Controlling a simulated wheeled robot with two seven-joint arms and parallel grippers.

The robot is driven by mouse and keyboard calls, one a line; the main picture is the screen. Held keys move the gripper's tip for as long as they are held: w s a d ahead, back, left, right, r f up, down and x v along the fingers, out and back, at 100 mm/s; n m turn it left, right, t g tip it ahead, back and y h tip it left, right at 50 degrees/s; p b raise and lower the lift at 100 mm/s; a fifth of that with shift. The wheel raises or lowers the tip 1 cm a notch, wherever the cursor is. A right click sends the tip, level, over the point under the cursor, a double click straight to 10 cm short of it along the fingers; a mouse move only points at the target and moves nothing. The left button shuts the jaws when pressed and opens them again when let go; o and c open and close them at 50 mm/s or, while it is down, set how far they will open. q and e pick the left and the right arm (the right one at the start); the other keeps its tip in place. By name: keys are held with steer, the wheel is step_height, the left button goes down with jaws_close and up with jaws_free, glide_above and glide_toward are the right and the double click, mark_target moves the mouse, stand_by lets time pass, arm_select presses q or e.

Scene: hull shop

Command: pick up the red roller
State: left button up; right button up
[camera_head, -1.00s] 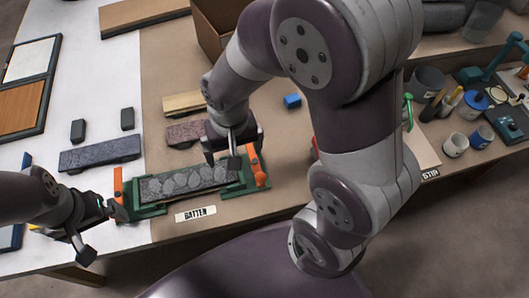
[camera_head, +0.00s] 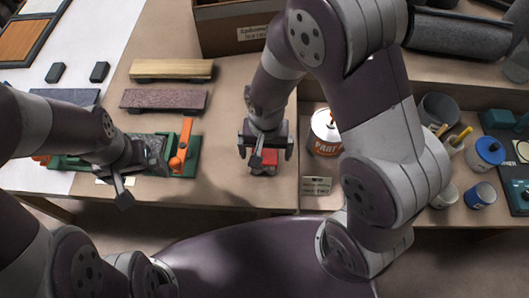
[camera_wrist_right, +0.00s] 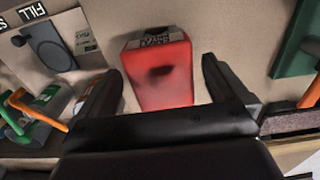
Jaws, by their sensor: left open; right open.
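A red, box-like thing (camera_wrist_right: 160,75) lies on the brown bench in the right wrist view. It has a pale end with dark print and a dark patch on its red face; I cannot tell from its shape that it is a roller. In the head view, only a little of its red (camera_head: 264,170) shows beneath my right gripper (camera_head: 264,156). My right gripper is open, with one finger on each side of the red thing in its wrist view. My left gripper (camera_head: 138,172) is open beside the green clamp fixture (camera_head: 188,160) and hides part of it.
A paint can (camera_head: 326,138) stands right of my right gripper. Two blocks, one wood-topped (camera_head: 172,69) and one purplish (camera_head: 164,101), lie behind the fixture. A cardboard box (camera_head: 232,35) is at the back. Mugs and tools crowd the right side.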

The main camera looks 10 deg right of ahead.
step_height(320, 180, down, 4)
steer(key=shift+w+r, duration=0.15)
steer(key=shift+r, duration=0.1)
steer(key=c, duration=1.5)
steer(key=shift+c, duration=0.2)
